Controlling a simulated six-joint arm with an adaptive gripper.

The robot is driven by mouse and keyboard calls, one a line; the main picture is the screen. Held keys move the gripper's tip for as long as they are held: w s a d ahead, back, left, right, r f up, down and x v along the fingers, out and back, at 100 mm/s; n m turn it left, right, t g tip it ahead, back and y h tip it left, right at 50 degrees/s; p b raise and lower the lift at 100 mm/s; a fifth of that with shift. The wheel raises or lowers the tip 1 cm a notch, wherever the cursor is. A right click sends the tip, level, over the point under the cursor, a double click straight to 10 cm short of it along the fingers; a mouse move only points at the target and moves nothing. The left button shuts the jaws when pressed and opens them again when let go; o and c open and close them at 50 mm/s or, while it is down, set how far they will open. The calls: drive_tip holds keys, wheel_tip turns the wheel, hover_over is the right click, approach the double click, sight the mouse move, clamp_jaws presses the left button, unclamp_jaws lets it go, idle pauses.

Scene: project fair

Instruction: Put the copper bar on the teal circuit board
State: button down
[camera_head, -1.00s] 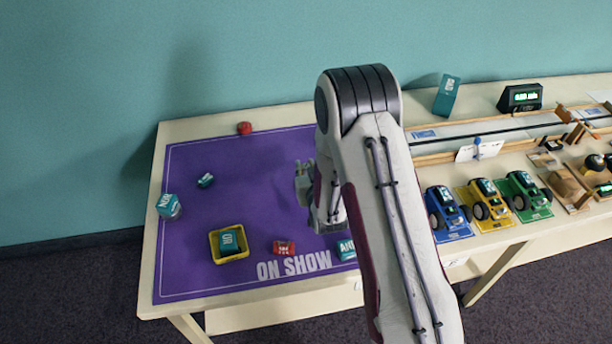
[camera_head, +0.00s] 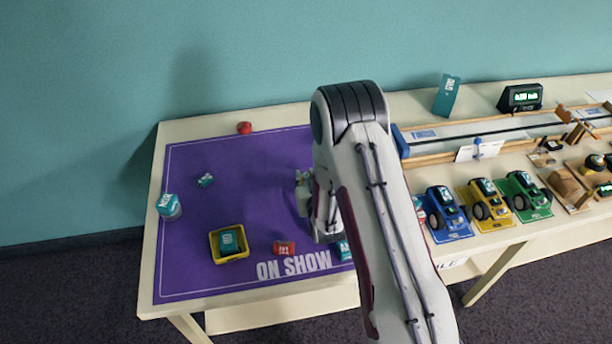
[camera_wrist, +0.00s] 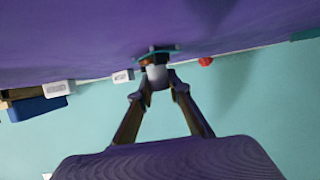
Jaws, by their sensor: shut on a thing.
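My gripper (camera_wrist: 160,92) is shut on a small pale grey piece (camera_wrist: 158,77) in the wrist view. A thin teal plate (camera_wrist: 165,49) and a brown-orange bit (camera_wrist: 146,62) show just beyond it, against the purple mat; I cannot tell whether they touch it. I cannot identify the copper bar for sure. In the head view my gripper (camera_head: 303,192) is over the right part of the mat, partly hidden by my arm. A small teal item (camera_head: 206,180) lies on the mat to its left; I cannot tell if it is the circuit board.
The purple mat (camera_head: 250,195) also bears a yellow tray (camera_head: 215,252) with a teal piece in it, a red block (camera_head: 284,247) and a teal box (camera_head: 169,206). A red item (camera_head: 244,128) is at the back. Toy cars (camera_head: 445,213) stand right. The mat's middle is clear.

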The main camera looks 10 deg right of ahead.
drive_tip(key=c, duration=1.9)
unclamp_jaws()
drive_tip(key=shift+s+r, duration=0.1)
drive_tip(key=shift+r, duration=0.1)
drive_tip(key=shift+v, duration=5.9)
drive_tip(key=shift+r, duration=0.15)
